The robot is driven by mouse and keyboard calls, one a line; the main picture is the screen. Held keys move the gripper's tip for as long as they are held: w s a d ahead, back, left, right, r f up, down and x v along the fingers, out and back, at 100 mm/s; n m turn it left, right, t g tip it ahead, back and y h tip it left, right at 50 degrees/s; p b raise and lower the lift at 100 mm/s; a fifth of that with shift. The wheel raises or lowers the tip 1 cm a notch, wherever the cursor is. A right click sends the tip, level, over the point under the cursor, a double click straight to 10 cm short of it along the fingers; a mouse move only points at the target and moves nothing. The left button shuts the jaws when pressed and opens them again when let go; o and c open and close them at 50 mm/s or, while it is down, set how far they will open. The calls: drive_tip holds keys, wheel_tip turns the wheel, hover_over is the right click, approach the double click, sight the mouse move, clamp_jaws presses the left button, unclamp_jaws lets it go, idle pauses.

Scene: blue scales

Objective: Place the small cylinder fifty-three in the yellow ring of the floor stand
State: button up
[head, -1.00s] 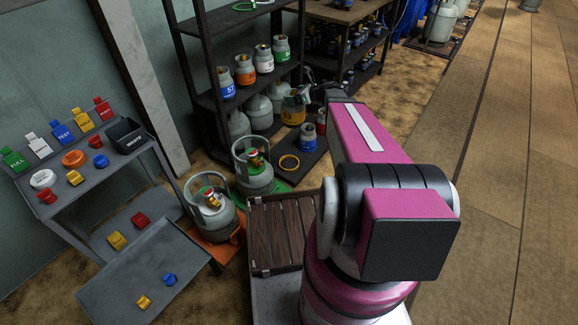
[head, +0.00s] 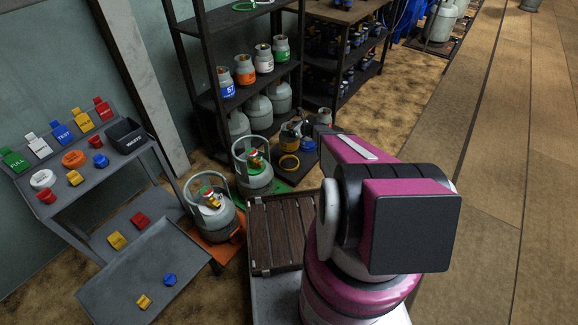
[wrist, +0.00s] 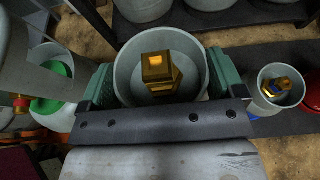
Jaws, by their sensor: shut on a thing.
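My gripper (head: 312,123) is shut on a small grey cylinder with a yellow-orange band (head: 290,136); its number cannot be read. In the wrist view the cylinder's grey collar (wrist: 124,72) and brass valve sit between the green finger pads of my gripper (wrist: 160,82). The dark floor stand (head: 305,168) lies low before the shelf. Its yellow ring (head: 289,169) shows just below and in front of the held cylinder in the head view. Whether the cylinder's base touches the stand cannot be told.
A blue-banded cylinder (head: 308,144) stands on the floor stand, close right of the held one; it also shows in the wrist view (wrist: 277,90). A large cylinder (head: 253,168) on a green base stands left. The shelf rack (head: 205,100) rises behind.

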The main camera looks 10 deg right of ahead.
sight(290, 147)
drive_tip(key=f, duration=1.3)
drive_tip(key=shift+w+f, duration=0.25)
drive_tip(key=shift+f, duration=0.35)
